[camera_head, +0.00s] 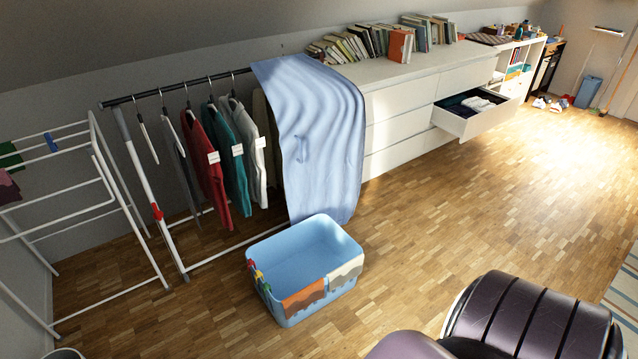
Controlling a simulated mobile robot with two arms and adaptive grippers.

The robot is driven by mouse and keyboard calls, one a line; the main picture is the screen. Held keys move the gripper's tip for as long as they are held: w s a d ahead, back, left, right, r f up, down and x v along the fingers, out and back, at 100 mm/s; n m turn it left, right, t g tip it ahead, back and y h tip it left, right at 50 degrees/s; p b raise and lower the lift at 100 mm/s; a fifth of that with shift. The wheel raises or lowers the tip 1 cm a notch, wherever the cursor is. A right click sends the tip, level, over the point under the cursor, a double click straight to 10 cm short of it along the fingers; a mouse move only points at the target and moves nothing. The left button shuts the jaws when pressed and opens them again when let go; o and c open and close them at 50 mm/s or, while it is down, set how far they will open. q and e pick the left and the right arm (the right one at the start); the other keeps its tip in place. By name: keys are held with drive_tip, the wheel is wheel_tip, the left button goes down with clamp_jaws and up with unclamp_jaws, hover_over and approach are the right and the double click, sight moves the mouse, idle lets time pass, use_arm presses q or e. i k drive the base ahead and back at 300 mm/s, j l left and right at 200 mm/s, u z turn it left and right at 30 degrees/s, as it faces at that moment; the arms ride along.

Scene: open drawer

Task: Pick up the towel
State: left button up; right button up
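A large light blue cloth (312,130), which looks like the towel, hangs over the right end of the clothes rack (150,178). It drapes down in long folds almost to the floor, behind the light blue basket. It covers the rack's right end and part of the dresser's near side. Neither of my grippers shows in the head view, and nothing is seen touching the cloth.
A light blue basket (308,245) with clips on its rim stands on the floor before the cloth. Shirts hang on the rack. A drying rack (108,180) stands left. The white dresser (392,130) has an open drawer (478,122) holding folded cloth.

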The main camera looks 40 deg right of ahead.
sight(353, 268)
drive_tip(key=l+u, duration=0.15)
drive_tip(key=l, duration=0.35)
drive_tip(key=k+l+u, duration=0.15)
drive_tip(key=l, duration=0.3)
drive_tip(key=l+u, duration=0.2)
drive_tip(key=l, duration=0.3)
drive_tip(key=k+l+u, duration=0.15)
drive_tip(key=l, duration=0.3)
drive_tip(key=k+l+u, duration=0.15)
drive_tip(key=l, duration=0.3)
